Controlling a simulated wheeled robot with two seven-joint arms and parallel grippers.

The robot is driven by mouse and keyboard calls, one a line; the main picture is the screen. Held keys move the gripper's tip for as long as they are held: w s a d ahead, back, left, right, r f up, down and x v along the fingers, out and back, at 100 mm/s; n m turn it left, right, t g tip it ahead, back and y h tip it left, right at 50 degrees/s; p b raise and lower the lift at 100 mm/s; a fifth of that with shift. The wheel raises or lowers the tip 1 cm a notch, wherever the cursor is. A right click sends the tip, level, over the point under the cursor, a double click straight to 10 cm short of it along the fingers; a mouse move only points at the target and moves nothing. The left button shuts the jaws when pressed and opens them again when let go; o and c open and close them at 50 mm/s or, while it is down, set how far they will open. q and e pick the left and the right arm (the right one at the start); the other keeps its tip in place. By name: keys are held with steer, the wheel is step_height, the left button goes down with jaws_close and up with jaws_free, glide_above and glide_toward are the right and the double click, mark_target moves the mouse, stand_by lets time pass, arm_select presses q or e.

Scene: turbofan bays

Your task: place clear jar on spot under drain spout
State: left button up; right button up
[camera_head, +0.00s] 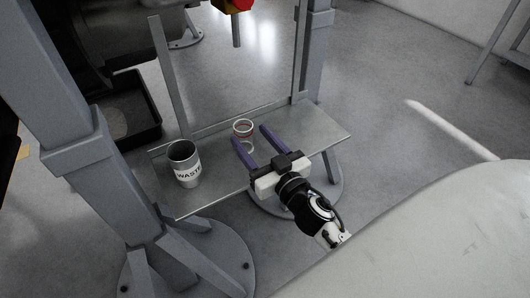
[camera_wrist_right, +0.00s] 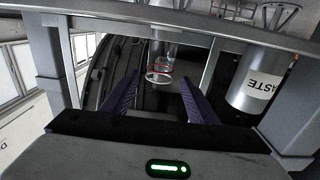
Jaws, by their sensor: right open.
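The clear jar (camera_head: 243,131) stands upright on a grey metal shelf (camera_head: 313,132), with a reddish band near its pale rim. My right gripper (camera_head: 250,137) is open, its two purple fingers pointing at the jar. The jar is at the fingertips, roughly between them; I cannot tell whether either finger touches it. In the right wrist view the jar (camera_wrist_right: 160,70) shows just past and between the fingertips. The drain spout (camera_head: 237,32) is a grey tube hanging from a red and yellow part at the top. No marked spot is clearly visible. My left gripper is out of view.
A metal can marked WASTE (camera_head: 184,165) stands on the left part of the shelf. Grey posts (camera_head: 309,60) rise beside the shelf, and a thick frame leg (camera_head: 75,150) stands at left. A black tray (camera_head: 135,125) lies behind. The shelf's right end is bare.

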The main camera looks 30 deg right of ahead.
steer(key=s, duration=0.6)
steer(key=shift+s+a, duration=0.2)
steer(key=shift+s, duration=0.15)
